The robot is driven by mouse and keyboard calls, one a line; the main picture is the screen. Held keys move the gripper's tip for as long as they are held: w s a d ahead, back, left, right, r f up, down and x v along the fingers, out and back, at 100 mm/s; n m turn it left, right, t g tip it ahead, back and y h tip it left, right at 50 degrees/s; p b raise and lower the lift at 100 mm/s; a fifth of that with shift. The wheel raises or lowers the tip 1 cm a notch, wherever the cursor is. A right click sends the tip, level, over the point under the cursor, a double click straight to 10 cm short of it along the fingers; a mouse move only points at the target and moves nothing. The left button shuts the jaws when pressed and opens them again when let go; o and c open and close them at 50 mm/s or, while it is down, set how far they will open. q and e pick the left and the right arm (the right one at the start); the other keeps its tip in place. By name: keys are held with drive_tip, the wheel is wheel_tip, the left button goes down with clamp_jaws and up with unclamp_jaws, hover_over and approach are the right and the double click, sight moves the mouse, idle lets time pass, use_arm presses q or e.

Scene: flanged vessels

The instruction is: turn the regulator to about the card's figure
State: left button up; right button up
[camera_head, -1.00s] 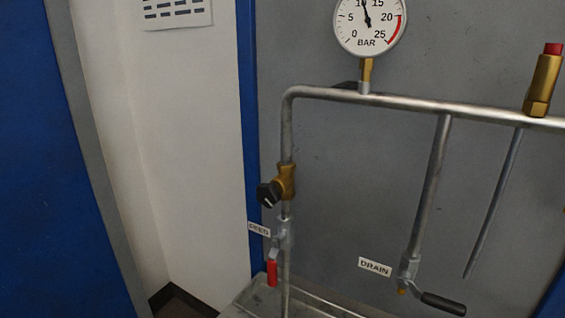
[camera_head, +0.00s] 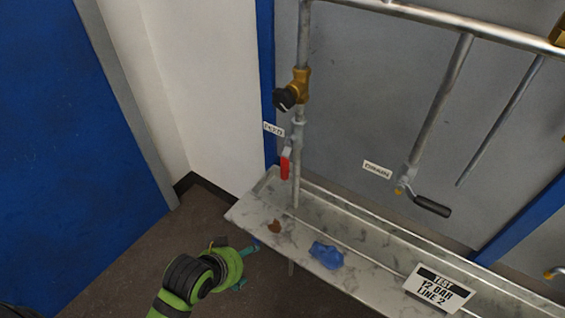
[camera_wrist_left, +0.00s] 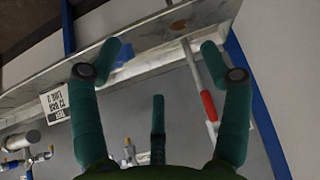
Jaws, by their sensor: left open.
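The regulator (camera_head: 285,98) is a black knob on a brass body, on the left upright pipe in the head view. The test card (camera_head: 440,288) lies at the tray's front right and reads TEST, 12 BAR, LINE 2. It also shows in the left wrist view (camera_wrist_left: 55,112). My left gripper (camera_head: 246,266), green with teal fingers, is low in front of the tray's left end, well below the regulator and apart from it. In the left wrist view its fingers (camera_wrist_left: 162,55) are spread and empty. The gauge is out of view. My right gripper is not in view.
Below the regulator is the red-handled FEED valve (camera_head: 285,164); the black-handled DRAIN valve (camera_head: 430,206) is to the right. The metal tray (camera_head: 375,272) holds a crumpled blue cloth (camera_head: 326,254). A blue panel (camera_head: 75,130) stands at left, with open floor before the tray.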

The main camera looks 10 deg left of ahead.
use_arm(q)
drive_tip(key=w+d+r+m+t+h, duration=0.1)
drive_tip(key=w+d+r+t+h, duration=0.15)
drive_tip(key=w+r+t, duration=0.75)
drive_tip(key=h, duration=0.2)
approach(280, 99)
drive_tip(key=shift+m, duration=0.3)
drive_tip(key=x, duration=0.4)
drive_tip(key=shift+w+f, duration=0.15)
drive_tip(key=shift+f, duration=0.2)
drive_tip(key=shift+w+r+h, duration=0.25)
drive_tip(key=p+x, duration=0.2)
drive_tip(key=x, duration=0.4)
drive_tip(key=shift+w+d+p, duration=0.1)
drive_tip(key=shift+w+p, duration=0.1)
drive_tip(key=shift+p, duration=0.15)
drive_tip(key=c, duration=1.1)
